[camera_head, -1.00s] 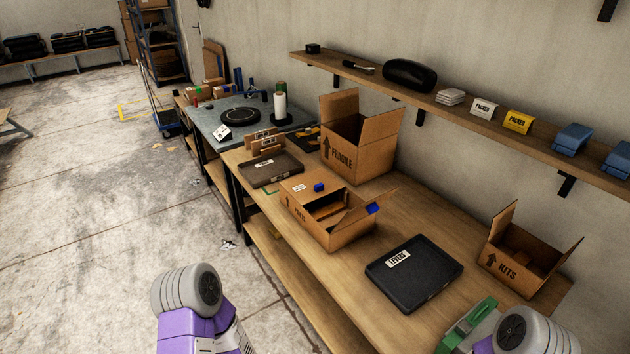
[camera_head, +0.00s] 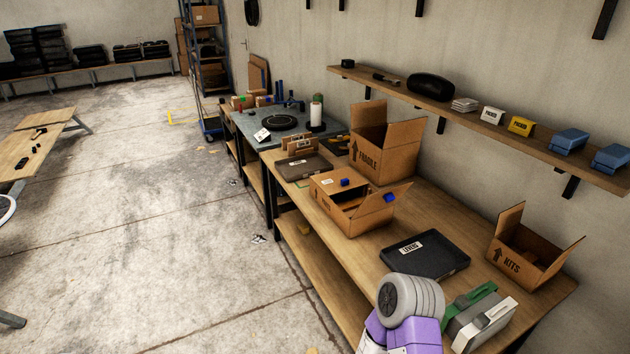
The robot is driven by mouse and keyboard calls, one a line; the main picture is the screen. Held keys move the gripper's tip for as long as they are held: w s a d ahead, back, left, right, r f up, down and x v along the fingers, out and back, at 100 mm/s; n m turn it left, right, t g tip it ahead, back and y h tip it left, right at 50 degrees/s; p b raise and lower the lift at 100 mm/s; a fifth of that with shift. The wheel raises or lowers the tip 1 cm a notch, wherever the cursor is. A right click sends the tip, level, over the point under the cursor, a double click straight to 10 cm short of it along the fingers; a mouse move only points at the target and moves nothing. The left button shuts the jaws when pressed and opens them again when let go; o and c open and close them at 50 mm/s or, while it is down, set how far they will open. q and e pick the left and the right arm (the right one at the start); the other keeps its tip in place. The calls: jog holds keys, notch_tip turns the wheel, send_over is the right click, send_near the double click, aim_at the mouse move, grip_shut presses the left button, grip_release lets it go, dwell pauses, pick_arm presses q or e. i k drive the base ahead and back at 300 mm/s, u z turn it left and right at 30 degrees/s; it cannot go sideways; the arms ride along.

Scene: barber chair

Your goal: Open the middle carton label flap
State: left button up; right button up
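The middle carton (camera_head: 351,221) stands on the wooden workbench, between the FRAGILE carton (camera_head: 388,147) and the KITS carton (camera_head: 521,257). The right flap (camera_head: 392,193) is raised outward and has a blue tab (camera_head: 389,197). Part of the carton's inside shows between them. One of my purple and grey arm links shows at the bottom, right of centre, apart from the carton. Neither gripper's fingers are in view.
A black LEVERS tray (camera_head: 425,257) lies right of the middle carton. A green and grey case (camera_head: 477,316) stands near the front right. A wall shelf (camera_head: 470,119) runs above.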

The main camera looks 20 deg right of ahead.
aim_at(339, 180)
jog(key=u, duration=0.5)
jog(key=i, duration=1.35)
jog(key=z, duration=0.6)
jog(key=i, duration=1)
jog(key=z, duration=0.95)
